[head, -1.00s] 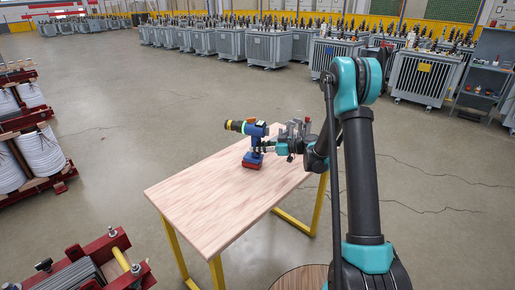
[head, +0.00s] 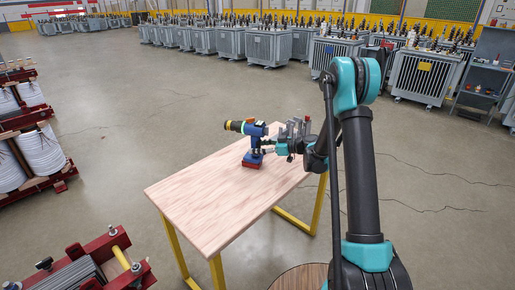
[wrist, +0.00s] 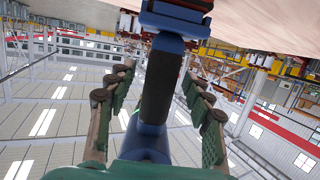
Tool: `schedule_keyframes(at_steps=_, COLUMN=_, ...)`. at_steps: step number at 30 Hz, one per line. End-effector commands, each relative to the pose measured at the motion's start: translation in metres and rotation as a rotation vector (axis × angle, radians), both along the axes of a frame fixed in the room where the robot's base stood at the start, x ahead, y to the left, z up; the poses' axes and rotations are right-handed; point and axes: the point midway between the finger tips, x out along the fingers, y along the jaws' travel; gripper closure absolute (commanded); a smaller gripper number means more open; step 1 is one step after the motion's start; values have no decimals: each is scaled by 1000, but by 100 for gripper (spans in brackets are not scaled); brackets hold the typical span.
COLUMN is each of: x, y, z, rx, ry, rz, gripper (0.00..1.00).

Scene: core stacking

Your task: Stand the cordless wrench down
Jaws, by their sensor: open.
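The cordless wrench (head: 254,141) stands upright on its red and blue battery base at the far part of the wooden table (head: 215,200). Its yellow and black nose points left. My gripper (head: 270,147) is at the wrench's right side, level with its handle. In the wrist view the wrench's dark handle (wrist: 160,85) runs between the two open fingers of my gripper (wrist: 158,85), with a visible gap on each side. The base shows at the top of that view, against the table. Whether the base rests fully flat is too small to tell.
The near left part of the tabletop is bare. Red frames with white coils (head: 40,152) stand at the left, and a red clamped core stack (head: 95,268) is at the lower left. Grey transformers (head: 270,47) line the back, away from the table.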

Motion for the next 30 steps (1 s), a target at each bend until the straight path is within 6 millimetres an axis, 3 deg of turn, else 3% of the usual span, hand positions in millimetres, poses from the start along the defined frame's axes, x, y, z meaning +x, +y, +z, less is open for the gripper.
schedule_keyframes(at_steps=8, x=-5, y=-20, z=5, rx=0, ry=0, rz=-3, gripper=49)
schedule_keyframes(at_steps=21, x=-27, y=-97, z=25, rx=2, ry=1, rz=-2, gripper=49)
schedule_keyframes(at_steps=30, x=-32, y=-113, z=29, rx=2, ry=0, rz=0, gripper=49)
